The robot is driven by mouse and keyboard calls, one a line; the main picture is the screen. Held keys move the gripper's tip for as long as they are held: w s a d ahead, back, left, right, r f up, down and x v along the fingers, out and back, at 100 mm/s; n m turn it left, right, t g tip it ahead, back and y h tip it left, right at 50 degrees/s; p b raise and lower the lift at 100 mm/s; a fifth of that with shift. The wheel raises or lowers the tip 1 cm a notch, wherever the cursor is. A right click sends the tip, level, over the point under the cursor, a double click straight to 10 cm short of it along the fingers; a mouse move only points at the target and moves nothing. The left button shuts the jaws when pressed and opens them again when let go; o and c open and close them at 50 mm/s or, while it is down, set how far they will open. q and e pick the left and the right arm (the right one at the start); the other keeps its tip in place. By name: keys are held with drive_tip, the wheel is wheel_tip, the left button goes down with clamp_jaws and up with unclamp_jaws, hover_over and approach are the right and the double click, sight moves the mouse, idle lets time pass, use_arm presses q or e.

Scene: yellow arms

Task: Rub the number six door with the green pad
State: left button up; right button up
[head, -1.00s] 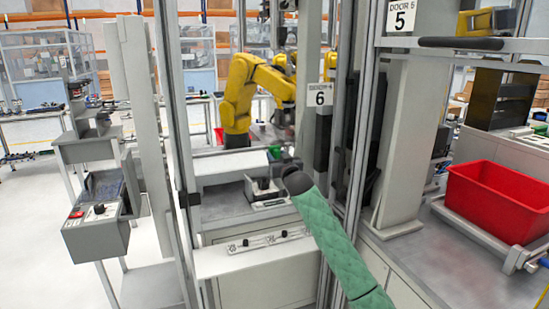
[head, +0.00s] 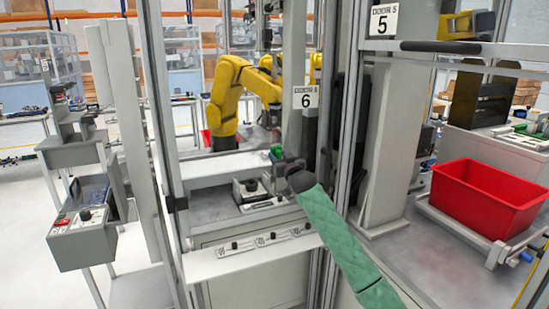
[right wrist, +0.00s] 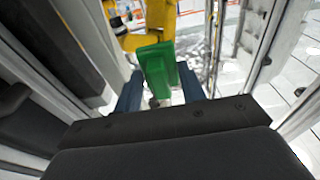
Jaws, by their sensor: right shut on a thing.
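The door marked "DOOR 6" carries a white number card (head: 306,97) near the middle of the head view. The door's clear pane is hard to make out between its metal posts. My right gripper (head: 277,156), at the end of my green-sleeved arm, is shut on the green pad (head: 277,150) below and left of the card. In the right wrist view the green pad (right wrist: 160,70) stands between the two dark blue fingers (right wrist: 160,92). I cannot tell whether the pad touches the door. My left gripper is not in view.
A yellow robot arm (head: 235,90) stands behind the door area. Metal posts (head: 345,120) rise close to my right arm. A red bin (head: 487,195) sits at the right, near the "DOOR 5" card (head: 383,20). A grey control box (head: 85,225) stands at the left.

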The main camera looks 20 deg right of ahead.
sight(286, 140)
drive_tip(key=shift+d+p, duration=0.4)
drive_tip(key=shift+d, duration=1.8)
drive_tip(key=shift+w+r+p, duration=0.1)
drive_tip(key=shift+r+p, duration=0.55)
drive_tip(key=shift+r, duration=0.45)
drive_tip(key=shift+s+a+f+p, duration=0.15)
drive_tip(key=shift+a+p, duration=0.1)
drive_tip(key=shift+a, duration=1.6)
drive_tip(key=shift+s+a+r+p, duration=0.1)
drive_tip(key=shift+a+p, duration=0.15)
drive_tip(key=shift+a, duration=1.6)
drive_tip(key=shift+a+p, duration=0.4)
drive_tip(key=shift+a, duration=3.2)
drive_tip(key=shift+r+p, duration=0.65)
drive_tip(key=shift+r, duration=0.5)
drive_tip(key=shift+w+d+f+p, duration=0.1)
drive_tip(key=shift+d+p, duration=0.4)
drive_tip(key=shift+d, duration=3)
drive_tip(key=shift+w+d, duration=0.1)
drive_tip(key=shift+d, duration=2)
drive_tip(key=shift+d, duration=1.7)
